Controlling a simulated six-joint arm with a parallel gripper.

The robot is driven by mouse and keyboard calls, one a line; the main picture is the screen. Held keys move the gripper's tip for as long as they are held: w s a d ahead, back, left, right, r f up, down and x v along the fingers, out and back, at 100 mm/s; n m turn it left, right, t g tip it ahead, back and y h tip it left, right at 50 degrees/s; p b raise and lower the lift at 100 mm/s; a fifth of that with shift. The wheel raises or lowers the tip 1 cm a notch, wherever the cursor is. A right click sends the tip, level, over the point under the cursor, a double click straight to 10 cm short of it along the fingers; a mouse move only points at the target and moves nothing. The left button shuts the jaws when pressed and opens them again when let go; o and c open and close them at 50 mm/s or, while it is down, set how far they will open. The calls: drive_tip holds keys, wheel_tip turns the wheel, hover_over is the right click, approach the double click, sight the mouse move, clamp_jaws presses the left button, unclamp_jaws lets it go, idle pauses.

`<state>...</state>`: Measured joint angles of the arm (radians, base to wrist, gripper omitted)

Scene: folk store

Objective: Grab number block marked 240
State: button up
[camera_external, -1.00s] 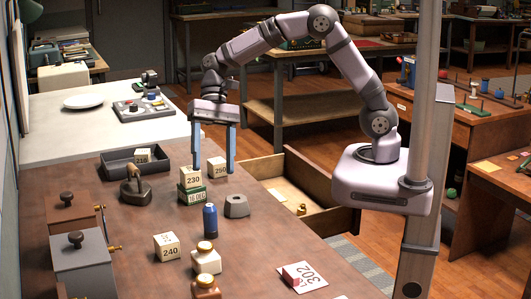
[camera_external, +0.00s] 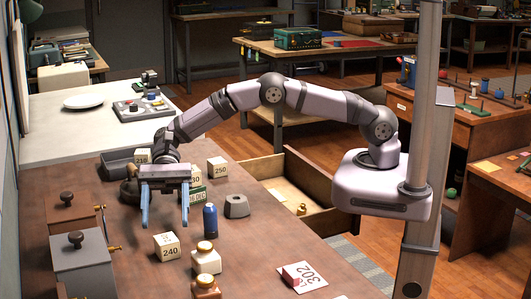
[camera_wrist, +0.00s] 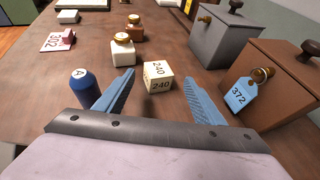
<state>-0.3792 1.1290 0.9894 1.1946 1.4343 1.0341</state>
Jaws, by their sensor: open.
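The number block marked 240 (camera_external: 166,246) is a cream cube standing on the brown table. In the wrist view the 240 block (camera_wrist: 158,78) sits beyond and between my fingertips, with its number on the top and the near face. My gripper (camera_external: 165,225) is open and empty, its two blue fingers pointing down just behind the block in the external view. In the wrist view my gripper (camera_wrist: 158,82) has its fingers spread wider than the block. I cannot tell the exact gap to it.
A blue bottle (camera_external: 210,220) stands close to the right finger. Two jars, one white (camera_external: 206,259) and one brown (camera_external: 206,287), stand nearby. A grey box (camera_external: 82,264) is at left. Blocks marked 230 (camera_external: 195,179) and 250 (camera_external: 217,167) are behind. An open drawer (camera_external: 320,192) is at right.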

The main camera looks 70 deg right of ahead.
sight(166, 235)
drive_tip(key=shift+b+x, duration=1.15)
drive_tip(key=shift+x, duration=2.5)
drive_tip(key=shift+s+d, duration=0.1)
drive_tip(key=c, duration=1)
